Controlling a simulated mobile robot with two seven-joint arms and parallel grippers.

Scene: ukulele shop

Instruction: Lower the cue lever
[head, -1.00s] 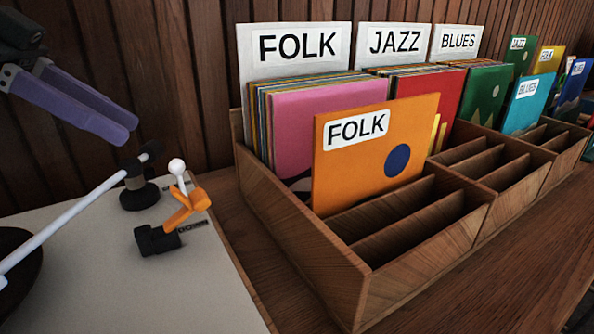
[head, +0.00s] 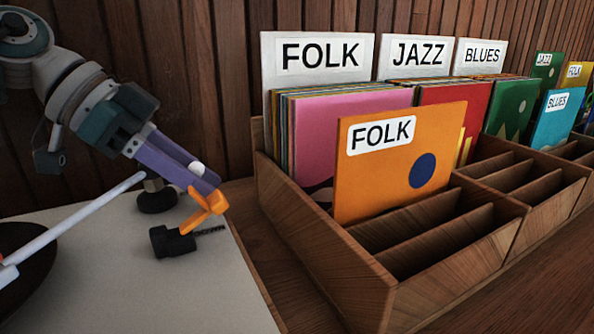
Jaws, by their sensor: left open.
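The cue lever (head: 205,208) is orange with a white ball tip (head: 197,169), on a black base (head: 171,241) at the right side of the turntable (head: 90,300). It tilts up, the ball at its upper end. My left gripper (head: 209,186) is open, its purple fingers pointing down and right at the lever's upper part. The white ball shows between the fingers; I cannot tell whether they touch it. My right gripper is not in view.
A wooden record crate (head: 310,240) stands close to the right of the turntable, with FOLK, JAZZ and BLUES dividers. An orange FOLK record (head: 395,165) leans in its front. A wood-panelled wall (head: 215,80) stands behind. The turntable's top in front of the lever is clear.

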